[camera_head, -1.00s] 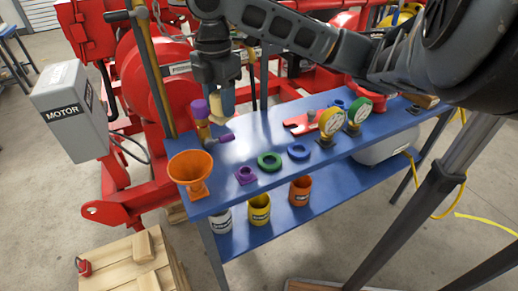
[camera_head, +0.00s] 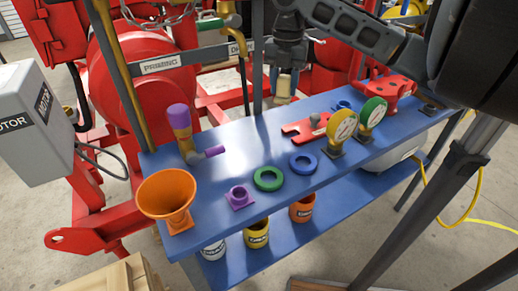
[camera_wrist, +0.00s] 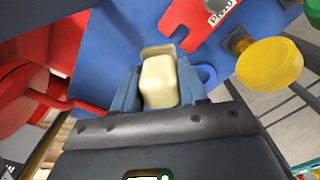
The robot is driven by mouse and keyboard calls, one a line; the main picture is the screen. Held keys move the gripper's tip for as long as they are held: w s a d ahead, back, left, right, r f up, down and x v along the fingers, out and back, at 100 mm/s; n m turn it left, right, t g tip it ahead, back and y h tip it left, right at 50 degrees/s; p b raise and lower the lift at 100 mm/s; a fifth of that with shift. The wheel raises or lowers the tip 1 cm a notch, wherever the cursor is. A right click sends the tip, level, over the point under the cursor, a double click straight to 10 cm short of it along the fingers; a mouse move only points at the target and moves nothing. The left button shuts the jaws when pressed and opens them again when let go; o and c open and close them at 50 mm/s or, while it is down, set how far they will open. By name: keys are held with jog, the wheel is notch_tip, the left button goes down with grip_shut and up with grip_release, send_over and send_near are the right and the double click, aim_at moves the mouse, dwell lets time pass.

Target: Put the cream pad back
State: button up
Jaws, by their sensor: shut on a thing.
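The cream pad (camera_head: 283,99) is between the fingers of my gripper (camera_head: 285,86), above the back edge of the blue bench (camera_head: 232,148). In the wrist view the pad (camera_wrist: 160,82) is a pale rounded block with the blue-grey fingers shut on its two sides. A cream-grey edge shows just past its far end. The bench top is beneath it, and I cannot tell how high above it the pad is. The pad's place is not clear in these views.
An orange funnel (camera_head: 167,195), purple-capped fitting (camera_head: 180,122), green ring (camera_head: 268,179) and blue ring (camera_head: 303,163) stand on the bench. A red bracket (camera_head: 305,128) and gauges (camera_head: 342,126) are to the right. Red pump machinery (camera_head: 140,92) stands behind.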

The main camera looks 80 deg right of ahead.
jog(key=shift+f, duration=0.3)
jog(key=w+a+f, duration=0.1)
jog(key=a+f, duration=0.1)
jog(key=a, duration=0.1)
jog(key=w+a+f+p, duration=0.1)
jog(key=w+a+f, duration=0.1)
jog(key=a, duration=0.1)
jog(key=w+a+f+p, duration=0.1)
jog(key=w+a+f, duration=0.1)
jog(key=a, duration=0.1)
jog(key=shift+w+a+f, duration=0.1)
jog(key=shift+a+f, duration=0.1)
jog(key=shift+a, duration=0.1)
jog(key=shift+a+f, duration=0.1)
jog(key=shift+f, duration=1.95)
jog(key=shift+f, duration=0.2)
jog(key=o, duration=1.1)
jog(key=shift+r, duration=0.15)
notch_tip(320, 180, up, 12)
jog(key=shift+r, duration=0.1)
